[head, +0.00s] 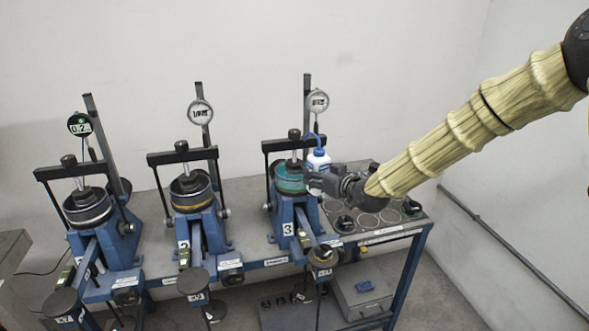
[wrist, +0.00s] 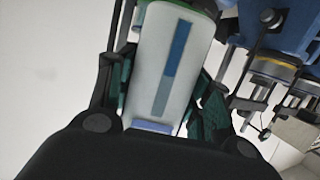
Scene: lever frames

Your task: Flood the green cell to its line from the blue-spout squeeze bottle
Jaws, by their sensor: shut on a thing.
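The blue-spout squeeze bottle (head: 318,160) is white with a blue cap and a bent blue spout. It stands roughly upright beside and behind the green cell (head: 290,178) on the right lever frame, marked 3. My gripper (head: 316,180) is shut around the bottle's body, right of the cell. In the wrist view the bottle (wrist: 160,65) fills the space between my fingers, with a blue strip on its side. The spout seems to bend left toward the cell; its exact tip is hard to see. The cell's line and liquid level cannot be made out.
The middle frame's yellow-banded cell (head: 193,192) and the left frame's pale-banded cell (head: 88,208) stand to the left. A dial gauge (head: 318,102) and a dark upright rise close behind the bottle. Round recesses (head: 390,215) lie on the bench at right.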

